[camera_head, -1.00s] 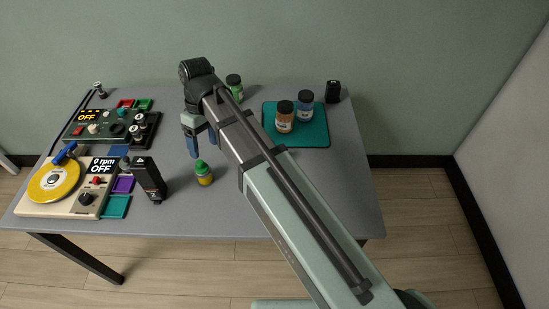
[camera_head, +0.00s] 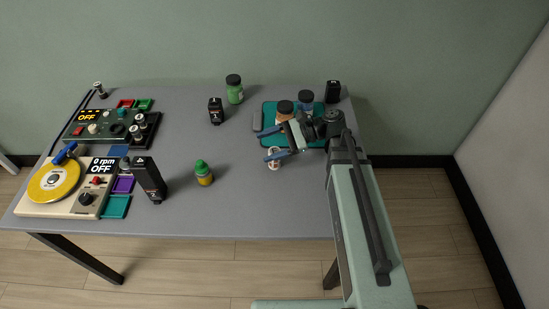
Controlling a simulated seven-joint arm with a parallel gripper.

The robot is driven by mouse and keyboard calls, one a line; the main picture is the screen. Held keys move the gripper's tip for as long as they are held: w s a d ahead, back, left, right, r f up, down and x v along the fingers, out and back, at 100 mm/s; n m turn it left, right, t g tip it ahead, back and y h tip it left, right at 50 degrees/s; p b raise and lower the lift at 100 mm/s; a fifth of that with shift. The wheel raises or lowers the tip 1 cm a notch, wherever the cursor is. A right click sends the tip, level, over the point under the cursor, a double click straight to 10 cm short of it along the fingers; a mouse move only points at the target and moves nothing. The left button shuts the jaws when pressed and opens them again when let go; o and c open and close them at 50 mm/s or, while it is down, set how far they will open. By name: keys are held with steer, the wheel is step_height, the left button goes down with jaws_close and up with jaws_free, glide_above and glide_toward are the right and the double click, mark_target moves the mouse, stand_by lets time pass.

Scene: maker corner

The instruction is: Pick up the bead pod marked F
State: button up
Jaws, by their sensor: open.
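I cannot read a letter F on anything, so I cannot tell which thing is the bead pod marked F. Small lidded jars are in the head view: an orange-brown one (camera_head: 285,107) and a bluish one (camera_head: 306,98) on the teal mat (camera_head: 315,106), and a green one (camera_head: 234,92) at the back. My gripper (camera_head: 268,147) is open, its blue fingers pointing left over the mat's front left edge. It partly hides the orange-brown jar. A small pale round thing (camera_head: 274,165) shows at the lower finger; whether they touch is unclear.
A small black container (camera_head: 215,111) stands mid-back, another (camera_head: 333,91) at the back right. Devices, including a yellow turntable (camera_head: 55,181), fill the left. The table's front right is clear.

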mark_target(268, 165)
steer(key=w+d+r+m+t+y, duration=0.1)
steer(key=d+m+t+y, duration=0.2)
steer(key=d+m, duration=0.4)
steer(key=f, duration=0.5)
steer(key=a+f, duration=0.1)
steer(key=f, duration=0.1)
steer(key=shift+f, duration=0.25)
steer(key=shift+w+a, duration=0.15)
steer(key=shift+a, duration=3.15)
steer(key=c, duration=1.1)
steer(key=shift+o, duration=0.2)
